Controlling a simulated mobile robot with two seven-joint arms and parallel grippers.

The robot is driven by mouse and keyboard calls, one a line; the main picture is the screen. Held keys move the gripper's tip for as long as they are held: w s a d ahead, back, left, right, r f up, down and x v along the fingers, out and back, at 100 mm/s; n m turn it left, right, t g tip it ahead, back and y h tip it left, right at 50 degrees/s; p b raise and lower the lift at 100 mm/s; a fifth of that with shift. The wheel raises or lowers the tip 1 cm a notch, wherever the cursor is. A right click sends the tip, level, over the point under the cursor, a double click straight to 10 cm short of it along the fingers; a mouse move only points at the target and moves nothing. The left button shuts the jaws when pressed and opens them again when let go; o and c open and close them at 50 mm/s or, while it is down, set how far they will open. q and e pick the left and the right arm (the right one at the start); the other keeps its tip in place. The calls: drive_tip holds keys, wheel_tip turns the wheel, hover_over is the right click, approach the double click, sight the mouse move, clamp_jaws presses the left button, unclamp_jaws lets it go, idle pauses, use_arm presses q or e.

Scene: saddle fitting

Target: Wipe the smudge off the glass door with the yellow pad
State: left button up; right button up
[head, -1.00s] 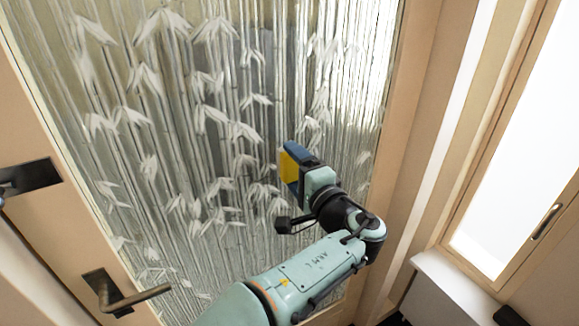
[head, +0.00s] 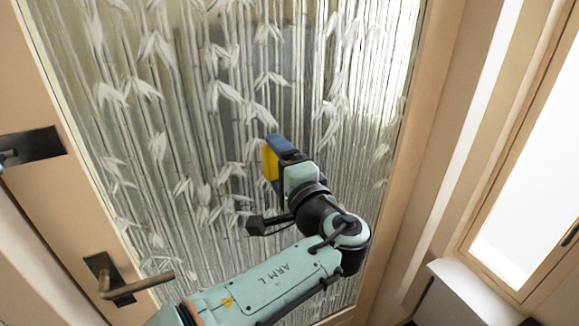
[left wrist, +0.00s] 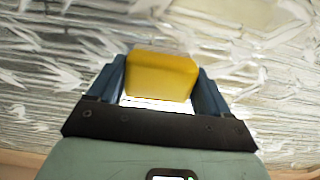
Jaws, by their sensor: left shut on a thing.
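The glass door (head: 190,110) fills much of the head view, with a pale bamboo-leaf pattern in a light wooden frame. My left gripper (head: 277,156) is shut on the yellow pad (head: 269,164) in front of the glass, right of its middle. In the left wrist view the pad (left wrist: 160,75) sits between the two blue fingers, with the patterned glass (left wrist: 45,70) beyond it. I cannot tell whether the pad touches the glass. I cannot make out the smudge among the pattern and reflections. My right gripper is not in view.
A metal lever handle (head: 130,283) sticks out at the lower left of the door frame, with a dark fitting (head: 32,147) above it. A bright window (head: 530,160) and a white ledge (head: 480,290) are at the right.

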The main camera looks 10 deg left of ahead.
sight(248, 159)
use_arm(q)
drive_tip(key=shift+s+a+b, duration=0.3)
drive_tip(key=shift+a+b, duration=0.05)
drive_tip(key=shift+a, duration=0.2)
drive_tip(key=shift+s+a+b, duration=0.3)
drive_tip(key=shift+a+b, duration=0.05)
drive_tip(key=shift+a, duration=0.15)
drive_tip(key=shift+s+a+b, duration=0.55)
drive_tip(key=shift+s+a, duration=0.1)
drive_tip(key=shift+a, duration=0.2)
drive_tip(key=shift+s+d+f, duration=0.15)
drive_tip(key=shift+s+d, duration=0.15)
drive_tip(key=shift+s, duration=0.05)
drive_tip(key=shift+b+v, duration=0.6)
drive_tip(key=shift+v, duration=1.95)
drive_tip(key=shift+d, duration=0.1)
drive_tip(key=shift+v, duration=1.45)
